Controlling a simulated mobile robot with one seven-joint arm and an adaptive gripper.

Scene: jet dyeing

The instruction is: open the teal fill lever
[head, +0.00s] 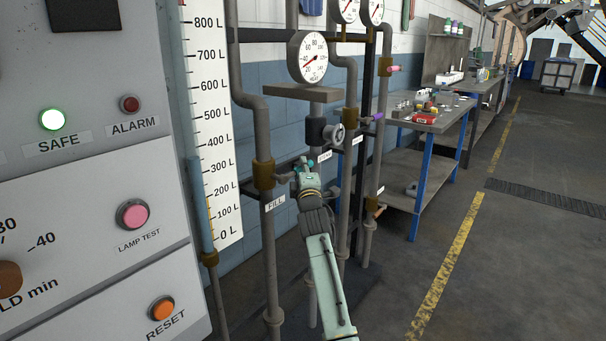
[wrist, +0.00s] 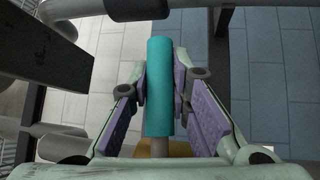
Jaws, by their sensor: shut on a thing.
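The teal fill lever (wrist: 160,85) stands between the purple pads of my gripper (wrist: 160,95) in the wrist view, and the gripper is shut on it. In the head view my gripper (head: 305,170) is at the pipe marked FILL, just right of its brass valve body (head: 264,174). Only a small teal bit of the lever (head: 310,162) shows there, and the rest is hidden by the gripper. The FILL label (head: 275,201) is below the valve.
A round dark-and-grey valve knob (head: 333,133) and a purple lever (head: 374,117) are close on the right. A pink lever (head: 393,69) is higher up. Vertical pipes crowd the arm. The panel (head: 90,200) fills the left, and the floor (head: 500,270) at right is clear.

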